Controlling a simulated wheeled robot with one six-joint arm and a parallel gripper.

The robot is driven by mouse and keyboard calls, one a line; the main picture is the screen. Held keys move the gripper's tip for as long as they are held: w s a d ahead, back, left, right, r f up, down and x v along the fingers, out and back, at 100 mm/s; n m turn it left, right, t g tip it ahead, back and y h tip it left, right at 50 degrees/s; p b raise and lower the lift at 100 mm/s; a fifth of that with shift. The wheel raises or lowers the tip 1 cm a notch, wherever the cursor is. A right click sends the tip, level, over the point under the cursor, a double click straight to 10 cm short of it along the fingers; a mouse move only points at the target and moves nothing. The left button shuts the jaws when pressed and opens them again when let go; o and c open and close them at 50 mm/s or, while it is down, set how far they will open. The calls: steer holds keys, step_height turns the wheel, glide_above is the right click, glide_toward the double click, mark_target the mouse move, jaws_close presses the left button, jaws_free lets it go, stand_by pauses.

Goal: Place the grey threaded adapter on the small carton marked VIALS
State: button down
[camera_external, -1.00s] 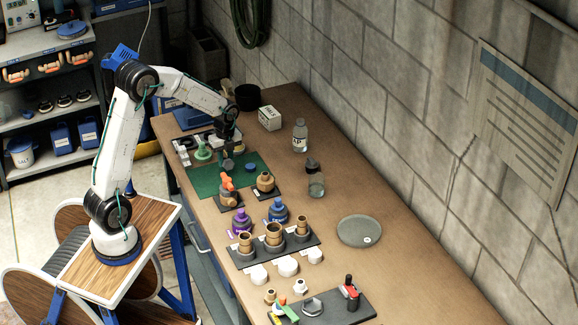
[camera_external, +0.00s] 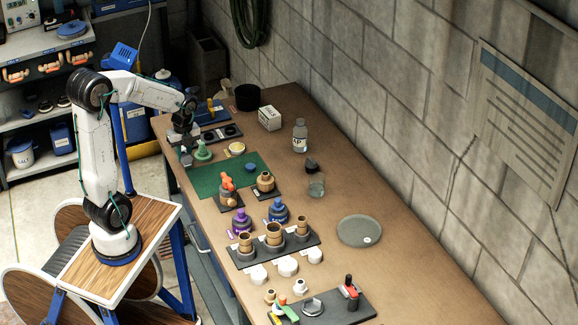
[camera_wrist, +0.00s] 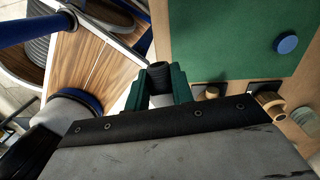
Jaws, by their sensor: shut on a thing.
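The grey threaded adapter (camera_wrist: 160,72) shows in the wrist view as a dark ribbed piece between the green fingertips of my gripper (camera_wrist: 158,88). My gripper is shut on it. In the external view my gripper (camera_external: 184,144) is at the far left edge of the bench, left of the green mat, with the adapter (camera_external: 185,158) small and dark below it. The small white carton (camera_external: 270,118) stands at the back of the bench, well to the right of my gripper. Its marking is too small to read clearly.
The green mat (camera_external: 207,179) holds a blue disc (camera_external: 251,167).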

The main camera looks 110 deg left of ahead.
step_height(320, 180, up, 5)
steer(key=shift+r, duration=0.2)
steer(key=s+a+f+n+g+y, duration=0.1)
steer(key=s+a+f+g+y, duration=0.2)
steer(key=s+a, duration=0.45)
steer(key=s+a+r+g+y, duration=0.25)
steer(key=a+g, duration=0.35)
steer(key=a, duration=0.3)
steer(key=m+t+y, duration=0.4)
steer(key=m+y, duration=0.4)
steer(key=y, duration=0.6)
glide_above(269, 113)
step_height(269, 113, down, 6)
steer(key=shift+w+f, duration=0.15)
steer(key=shift+f, duration=1.8)
